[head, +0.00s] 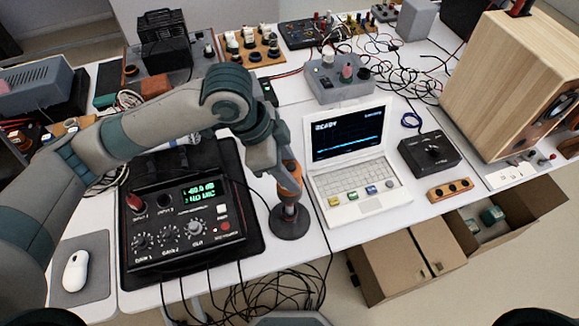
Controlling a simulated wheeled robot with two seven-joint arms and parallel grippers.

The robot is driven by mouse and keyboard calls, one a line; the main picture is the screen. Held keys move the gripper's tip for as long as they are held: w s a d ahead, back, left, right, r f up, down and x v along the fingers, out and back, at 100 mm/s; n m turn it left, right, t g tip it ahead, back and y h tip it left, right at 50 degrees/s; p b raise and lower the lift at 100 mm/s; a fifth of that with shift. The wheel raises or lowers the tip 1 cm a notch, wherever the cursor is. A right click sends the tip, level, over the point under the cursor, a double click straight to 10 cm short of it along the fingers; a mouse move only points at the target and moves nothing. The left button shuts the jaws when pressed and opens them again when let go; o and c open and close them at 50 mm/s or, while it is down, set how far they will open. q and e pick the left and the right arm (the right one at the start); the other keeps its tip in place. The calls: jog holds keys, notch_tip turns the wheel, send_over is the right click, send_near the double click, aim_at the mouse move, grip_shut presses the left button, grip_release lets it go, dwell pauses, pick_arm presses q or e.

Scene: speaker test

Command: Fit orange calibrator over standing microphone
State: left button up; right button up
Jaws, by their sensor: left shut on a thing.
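My left gripper (284,180) reaches in from the left and points down, shut on the orange calibrator (290,178). The calibrator is partly hidden by the gripper. It is in line with the top of a dark stand with a round base (289,224), which stands upright on the white table. The microphone itself is hidden behind the gripper and calibrator. I cannot tell whether the calibrator is around the microphone or just above it. My right gripper is out of view.
A black meter box (185,225) with a green display and knobs is left of the stand. A white laptop (352,165) is close on the right. A mouse (76,270), a black knob box (430,154) and a wooden speaker (510,85) stand around. Cables hang off the front edge.

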pick_arm(q)
jog(key=o, duration=1.4)
jog(key=shift+c, duration=0.2)
jog(key=b+v, duration=0.2)
jog(key=v, duration=1.5)
jog(key=shift+a+r+b, duration=0.15)
jog(key=shift+b, duration=0.2)
jog(key=shift+s, duration=0.1)
